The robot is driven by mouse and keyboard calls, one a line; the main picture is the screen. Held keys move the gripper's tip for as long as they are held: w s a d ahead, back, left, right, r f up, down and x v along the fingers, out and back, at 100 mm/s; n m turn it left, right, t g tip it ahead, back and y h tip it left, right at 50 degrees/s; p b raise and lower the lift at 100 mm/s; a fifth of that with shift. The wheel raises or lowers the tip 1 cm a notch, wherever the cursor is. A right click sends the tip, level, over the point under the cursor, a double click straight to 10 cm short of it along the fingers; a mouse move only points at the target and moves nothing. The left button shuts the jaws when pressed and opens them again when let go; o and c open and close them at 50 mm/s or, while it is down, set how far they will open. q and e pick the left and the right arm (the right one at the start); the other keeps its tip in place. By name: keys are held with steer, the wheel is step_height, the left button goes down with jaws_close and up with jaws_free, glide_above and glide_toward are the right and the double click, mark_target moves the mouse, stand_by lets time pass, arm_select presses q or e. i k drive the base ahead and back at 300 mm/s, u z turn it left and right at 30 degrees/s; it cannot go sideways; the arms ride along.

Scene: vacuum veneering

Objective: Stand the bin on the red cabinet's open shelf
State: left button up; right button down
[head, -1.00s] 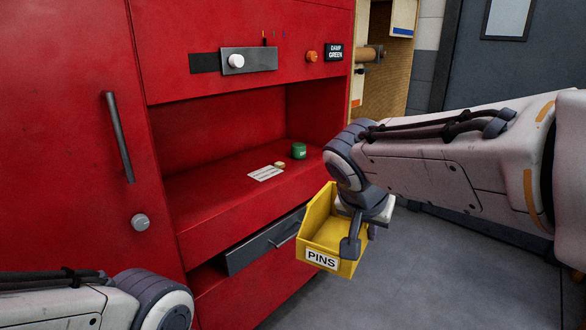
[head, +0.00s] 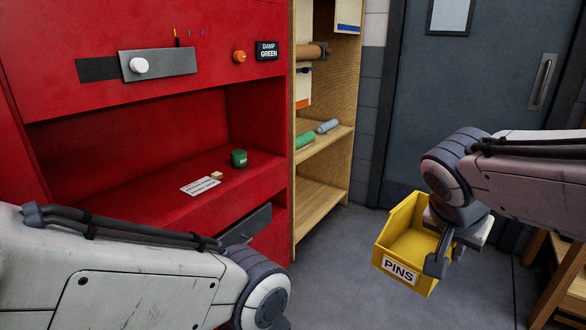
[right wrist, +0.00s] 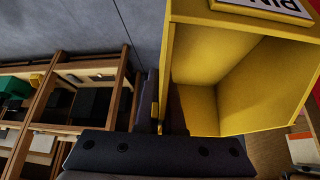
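In the right wrist view the bin (right wrist: 215,100) fills the upper right and the gripper bar lies along the bottom. The red cabinet (head: 258,55) stands at the left, with its open shelf (head: 150,182) to the left of the bin. My left arm crosses the lower left in front of the cabinet; its gripper is out of view.
On the open shelf are a green tin (head: 239,158), a small beige block (head: 216,175) and a white card (head: 200,186). The shelf's left part is bare. A wooden shelf unit (head: 322,195) and a grey door (head: 480,100) stand behind.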

mark_target(137, 211)
steer(key=u, duration=0.05)
steer(key=i, duration=1.1)
steer(key=u, duration=1.9)
